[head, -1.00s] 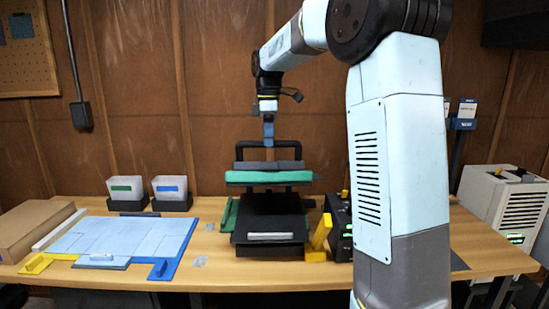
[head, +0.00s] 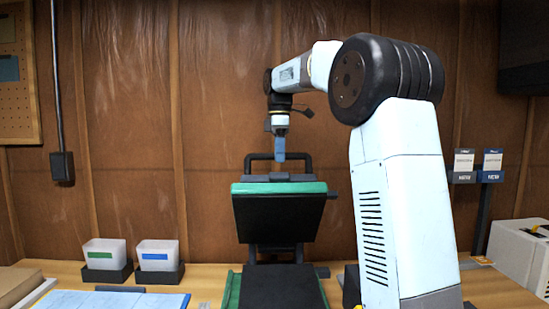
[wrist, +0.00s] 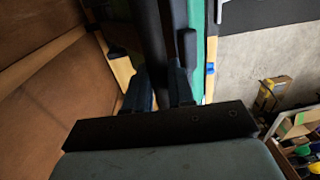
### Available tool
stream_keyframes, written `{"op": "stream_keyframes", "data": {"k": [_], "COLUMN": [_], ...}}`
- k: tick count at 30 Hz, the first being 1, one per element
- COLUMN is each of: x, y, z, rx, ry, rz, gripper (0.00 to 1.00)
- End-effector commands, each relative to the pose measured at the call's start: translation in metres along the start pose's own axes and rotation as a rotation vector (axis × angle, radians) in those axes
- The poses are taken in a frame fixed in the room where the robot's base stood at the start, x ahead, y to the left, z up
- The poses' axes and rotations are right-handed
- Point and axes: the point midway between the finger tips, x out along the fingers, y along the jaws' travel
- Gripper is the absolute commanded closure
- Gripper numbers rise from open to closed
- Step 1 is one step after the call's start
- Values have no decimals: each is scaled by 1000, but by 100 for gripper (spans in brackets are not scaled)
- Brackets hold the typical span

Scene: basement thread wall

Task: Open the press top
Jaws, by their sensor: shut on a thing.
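The press (head: 280,284) stands at the table's middle, with a black lower plate and green edges. Its top (head: 278,216) is raised and tilted up, its dark underside facing me and a green rim along its upper edge. A black bar handle (head: 308,163) rises behind the top's upper edge. My gripper (head: 280,158) comes down from above and is shut on the handle; in the head view its fingers hide part of the bar. In the wrist view my fingers (wrist: 162,88) sit either side of the dark bar (wrist: 150,35), and the green rim is beside it.
Two clear bins, one green-labelled (head: 106,255) and one blue-labelled (head: 157,256), stand left of the press. A blue mat (head: 120,300) lies at front left. My arm hides part of the table right of the press. A white machine (head: 521,258) stands at far right.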

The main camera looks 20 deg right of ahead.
Motion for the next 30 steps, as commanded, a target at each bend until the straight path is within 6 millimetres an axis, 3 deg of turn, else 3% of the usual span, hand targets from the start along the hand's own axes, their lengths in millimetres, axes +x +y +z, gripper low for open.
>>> {"op": "stream_keyframes", "data": {"k": [17, 18, 25, 30], "x": [2, 2, 0, -1], "y": [1, 1, 0, -1], "z": [-2, -2, -4, -4], "rx": [-3, -4, -7, -8], "ry": [-5, -5, -3, -3], "rz": [-6, -6, -3, -2], "gripper": [100, 73, 52, 52]}}
